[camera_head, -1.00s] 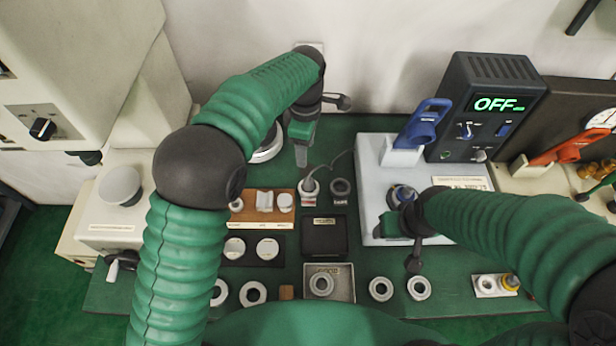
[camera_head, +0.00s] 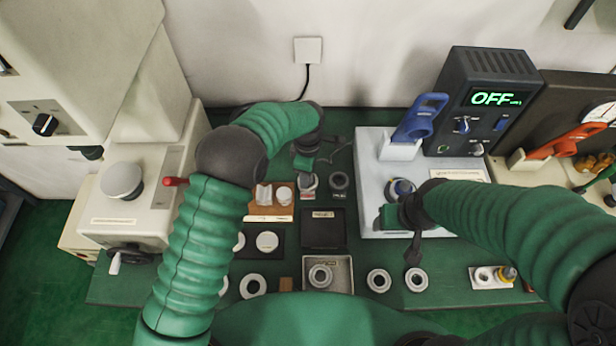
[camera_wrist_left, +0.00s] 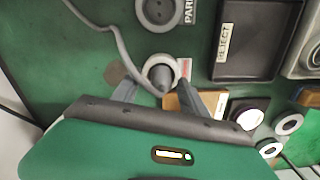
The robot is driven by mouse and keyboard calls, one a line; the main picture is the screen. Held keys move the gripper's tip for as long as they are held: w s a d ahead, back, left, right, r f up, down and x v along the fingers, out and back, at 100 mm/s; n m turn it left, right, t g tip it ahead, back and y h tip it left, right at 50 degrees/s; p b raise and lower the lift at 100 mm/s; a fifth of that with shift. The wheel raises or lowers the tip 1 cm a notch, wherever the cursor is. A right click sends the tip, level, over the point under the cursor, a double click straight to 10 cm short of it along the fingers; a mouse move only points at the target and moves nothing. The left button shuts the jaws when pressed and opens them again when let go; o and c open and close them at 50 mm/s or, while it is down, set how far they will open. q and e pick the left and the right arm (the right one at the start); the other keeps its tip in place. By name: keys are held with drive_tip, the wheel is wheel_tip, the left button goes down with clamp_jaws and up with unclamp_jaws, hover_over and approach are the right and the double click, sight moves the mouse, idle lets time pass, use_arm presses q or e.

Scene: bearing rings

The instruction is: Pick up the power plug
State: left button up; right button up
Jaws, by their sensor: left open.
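The dark power plug (camera_wrist_left: 161,74) sits in a round light-rimmed socket (camera_wrist_left: 146,62), and its grey cable (camera_wrist_left: 122,42) runs up and left in the left wrist view. In the head view the plug's socket (camera_head: 309,186) shows just in front of my left gripper (camera_head: 304,165). My left gripper (camera_wrist_left: 168,88) is open, with its fingers apart on either side of the plug and nothing clearly held.
An empty dark socket (camera_head: 340,182), labelled PARK (camera_wrist_left: 188,12), stands beside the plug. A wooden block (camera_head: 270,214) with white parts is left, a black REJECT tray (camera_head: 323,229) in front. A grey heater-like box (camera_head: 487,105) reads OFF. Several bearing rings lie along the front.

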use_arm(q)
clamp_jaws()
drive_tip(key=shift+r, duration=0.1)
idle(0.3)
